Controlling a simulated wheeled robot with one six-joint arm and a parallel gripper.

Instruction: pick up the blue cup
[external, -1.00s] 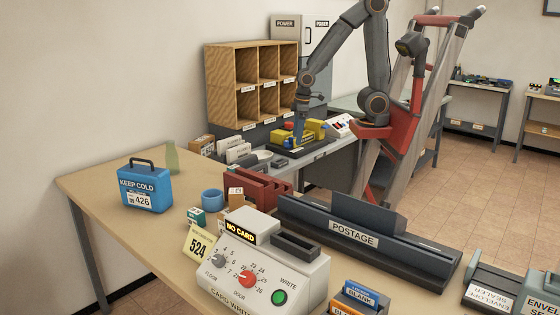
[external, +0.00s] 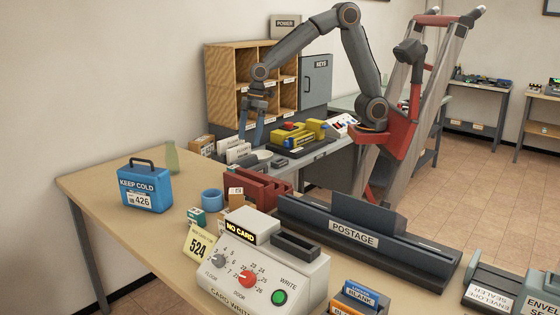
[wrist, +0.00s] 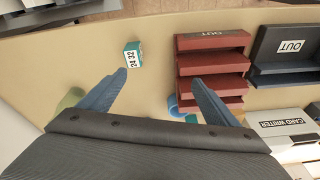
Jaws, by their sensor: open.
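The blue cup (external: 212,200) stands upright on the near tan table, right of the blue lunch box. My gripper (external: 252,140) is open and empty in the external view. It hangs in front of the wooden pigeonholes, behind the cup and well apart from it. In the wrist view my gripper (wrist: 160,77) has its two blue fingers spread wide. A blue rim of the cup (wrist: 173,105) shows beside the right finger, which hides part of it.
The blue lunch box (external: 145,190) and a green bottle (external: 171,157) stand left of the cup. A red tray rack (external: 262,185), a small teal box (external: 196,216) and the card writer (external: 265,268) crowd its right and front. Yellow equipment (external: 300,134) sits on the back bench.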

